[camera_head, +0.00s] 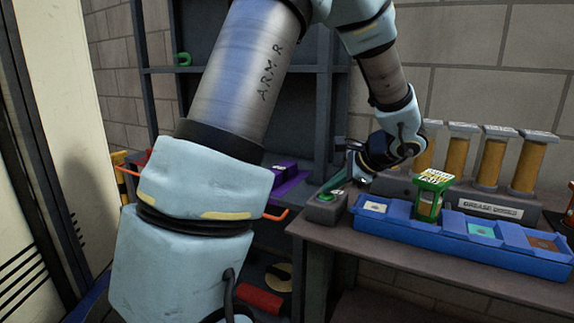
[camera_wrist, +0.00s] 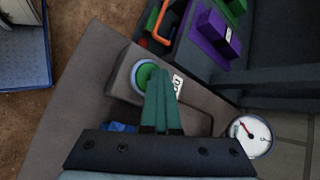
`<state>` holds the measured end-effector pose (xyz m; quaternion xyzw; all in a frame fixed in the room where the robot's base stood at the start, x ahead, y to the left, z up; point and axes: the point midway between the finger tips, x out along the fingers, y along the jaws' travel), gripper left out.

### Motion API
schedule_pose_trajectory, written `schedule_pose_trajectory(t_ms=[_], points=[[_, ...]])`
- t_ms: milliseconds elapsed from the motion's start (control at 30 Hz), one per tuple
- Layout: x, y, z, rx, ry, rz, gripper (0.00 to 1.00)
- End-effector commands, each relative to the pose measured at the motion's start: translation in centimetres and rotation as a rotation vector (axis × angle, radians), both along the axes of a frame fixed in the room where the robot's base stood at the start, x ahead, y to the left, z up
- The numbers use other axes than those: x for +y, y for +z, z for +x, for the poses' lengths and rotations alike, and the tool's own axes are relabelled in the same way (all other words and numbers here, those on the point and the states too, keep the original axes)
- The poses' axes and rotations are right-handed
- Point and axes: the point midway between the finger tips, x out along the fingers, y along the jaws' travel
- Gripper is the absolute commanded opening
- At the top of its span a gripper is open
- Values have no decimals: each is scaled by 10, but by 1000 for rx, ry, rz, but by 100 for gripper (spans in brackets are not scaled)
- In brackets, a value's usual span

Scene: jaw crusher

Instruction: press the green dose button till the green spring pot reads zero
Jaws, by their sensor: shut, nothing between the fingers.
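The green dose button (camera_head: 326,196) sits on a small grey box at the left end of the bench. In the wrist view the round green button (camera_wrist: 143,77) shows beside my fingertips. My gripper (camera_head: 337,184) is shut and empty, its fingers pointing down toward the button. In the wrist view the closed green fingers (camera_wrist: 162,72) overlap the button's right edge; I cannot tell whether they touch it. The green spring pot (camera_head: 428,207), with a yellow and white labelled top, stands in the blue tray right of the button. Its reading is not legible.
The blue tray (camera_head: 400,228) has several compartments. Behind it stand several amber cylinders (camera_head: 490,160) with a label plate (camera_head: 490,209). A white round gauge (camera_wrist: 249,134) shows in the wrist view. Purple (camera_head: 285,178) and orange items lie left of the bench.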

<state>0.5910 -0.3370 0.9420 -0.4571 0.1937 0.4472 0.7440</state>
Motion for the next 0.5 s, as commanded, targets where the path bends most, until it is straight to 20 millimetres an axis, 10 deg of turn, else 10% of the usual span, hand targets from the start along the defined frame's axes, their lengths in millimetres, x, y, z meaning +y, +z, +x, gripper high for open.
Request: schedule_pose_trajectory(t_ms=[500], points=[[0,36,-1,1,0,-1,0]])
